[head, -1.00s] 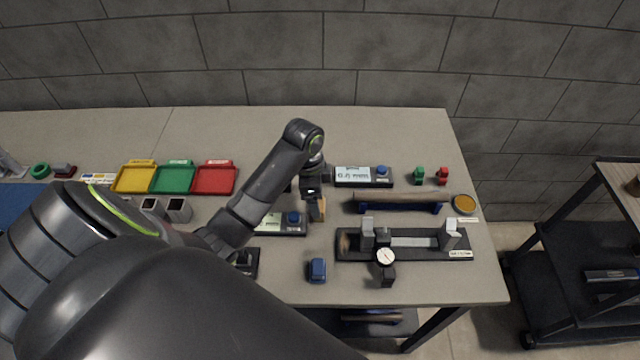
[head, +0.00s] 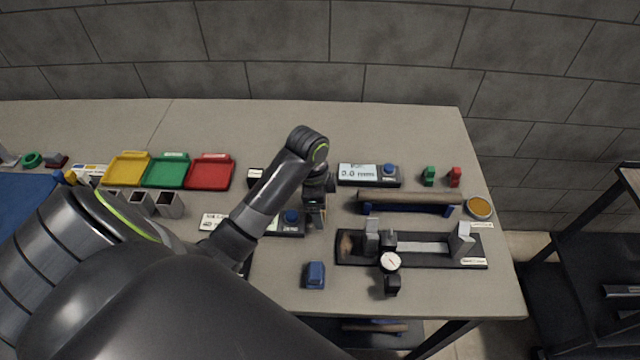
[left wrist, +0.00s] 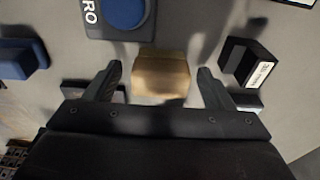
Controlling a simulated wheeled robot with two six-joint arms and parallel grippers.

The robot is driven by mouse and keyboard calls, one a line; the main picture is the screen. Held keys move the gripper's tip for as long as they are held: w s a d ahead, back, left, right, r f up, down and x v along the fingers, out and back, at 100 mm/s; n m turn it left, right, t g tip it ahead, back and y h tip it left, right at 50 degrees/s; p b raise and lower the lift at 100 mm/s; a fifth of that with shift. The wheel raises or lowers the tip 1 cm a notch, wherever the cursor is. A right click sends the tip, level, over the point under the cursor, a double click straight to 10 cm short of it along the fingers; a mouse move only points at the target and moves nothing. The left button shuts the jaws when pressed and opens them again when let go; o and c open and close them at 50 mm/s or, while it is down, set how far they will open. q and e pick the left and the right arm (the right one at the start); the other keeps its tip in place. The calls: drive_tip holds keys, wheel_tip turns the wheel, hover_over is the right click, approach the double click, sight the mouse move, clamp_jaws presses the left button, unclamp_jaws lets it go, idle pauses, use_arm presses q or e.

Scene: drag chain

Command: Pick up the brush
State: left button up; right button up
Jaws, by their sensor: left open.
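In the left wrist view a tan, wood-coloured block (left wrist: 161,76), which looks like the brush, stands between the two fingers of my left gripper (left wrist: 158,82). The fingers are open, one on each side of it, with a gap on both sides. In the head view my left gripper (head: 316,218) points down over the table, right of the panel with a blue button (head: 291,216). There the gripper hides most of the tan block. My right gripper is not in view.
A black gauge fixture (head: 410,260) and a wooden roller on a blue stand (head: 410,198) lie to the right. A blue block (head: 315,275) is in front. Yellow (head: 127,168), green (head: 166,171) and red (head: 210,171) trays are at the left. The table's back is clear.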

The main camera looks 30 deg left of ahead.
use_arm(q)
drive_tip(key=c, duration=1.1)
drive_tip(key=shift+o, duration=0.2)
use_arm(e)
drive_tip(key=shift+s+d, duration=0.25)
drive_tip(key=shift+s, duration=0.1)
